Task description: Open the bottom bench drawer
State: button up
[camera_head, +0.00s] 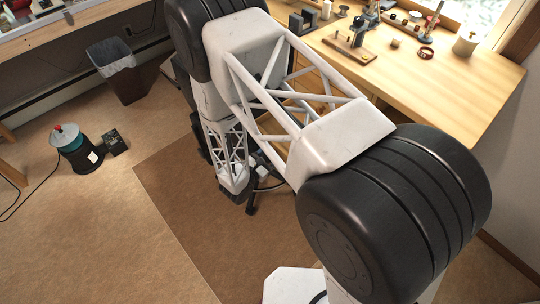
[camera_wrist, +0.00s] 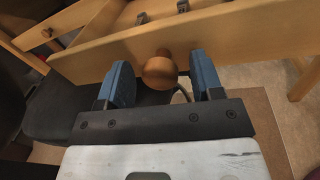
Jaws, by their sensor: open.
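In the wrist view, my gripper (camera_wrist: 162,82) is open. Its two blue fingers stand apart, one on each side of a round brown wooden knob (camera_wrist: 159,72). I see no clear contact between the fingers and the knob. The knob sits on a long light-wood drawer front (camera_wrist: 230,45). Above this front an open space with wooden sides shows, so the drawer looks pulled out at least partly. I cannot tell which drawer of the stack this is. In the head view my arm hides the drawers and most of the gripper.
The wooden bench (camera_head: 470,95) has tools and small objects on its top. A second wood panel with a small knob (camera_wrist: 47,32) shows at left in the wrist view. A bin (camera_head: 118,75) and a dark green pot-like device (camera_head: 78,152) stand on the floor at left. The brown mat (camera_head: 185,215) is largely clear.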

jog(key=v, duration=0.7)
jog(key=shift+s, duration=0.15)
dwell(0.4)
dwell(0.3)
jog(key=d+r+m+g+h, duration=0.1)
jog(key=d+r+m+g, duration=0.7)
jog(key=r, duration=0.6)
jog(key=d+r+m+g, duration=0.65)
jog(key=d+r, duration=0.35)
jog(key=r, duration=0.4)
jog(key=s+d+r+m+t+y, duration=0.1)
jog(key=s+d+r+m+y, duration=0.2)
jog(key=s+r, duration=0.4)
jog(key=s+d+r+m+y, duration=0.3)
jog(key=s+r+m+y, duration=0.2)
jog(key=s+r, duration=0.1)
jog(key=s+d+r+m+t+y, duration=0.1)
jog(key=s+d+r+m+y, duration=0.2)
jog(key=s+r, duration=0.4)
jog(key=shift+s+d+r+m+t+y, duration=0.3)
jog(key=shift+s+r+m+t+y, duration=0.1)
jog(key=shift+r+m, duration=0.45)
